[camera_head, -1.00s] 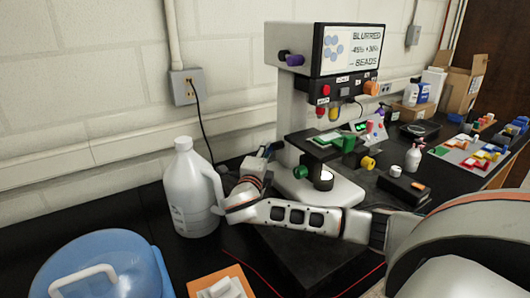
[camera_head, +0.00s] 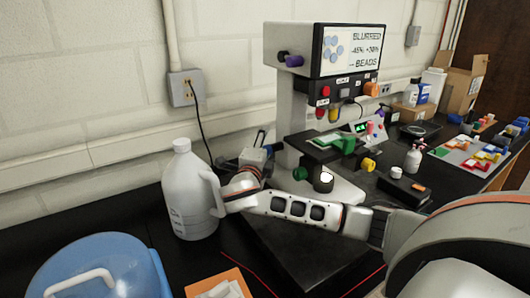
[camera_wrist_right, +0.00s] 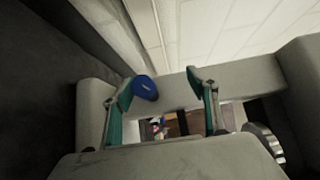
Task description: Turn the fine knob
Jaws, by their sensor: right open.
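A white microscope-like instrument (camera_head: 291,105) with a screen stands on the bench against the wall. It has a green knob (camera_head: 300,173) low on its side, a yellow knob (camera_head: 368,164) and a purple knob (camera_head: 294,60) near the top. My right gripper (camera_head: 268,143) is beside the left side of its column. In the right wrist view, my right gripper (camera_wrist_right: 163,100) is open, with teal-lined fingers apart. A blue knob (camera_wrist_right: 145,88) shows near the left finger; contact cannot be told. A grey ridged knob (camera_wrist_right: 264,143) is at the lower right. No label identifies the fine knob.
A white jug (camera_head: 187,195) stands close to my right forearm. A blue-lidded container (camera_head: 105,265) is at the front left. A black box (camera_head: 405,190), small bottle (camera_head: 413,160) and colored tray (camera_head: 470,153) lie to the right.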

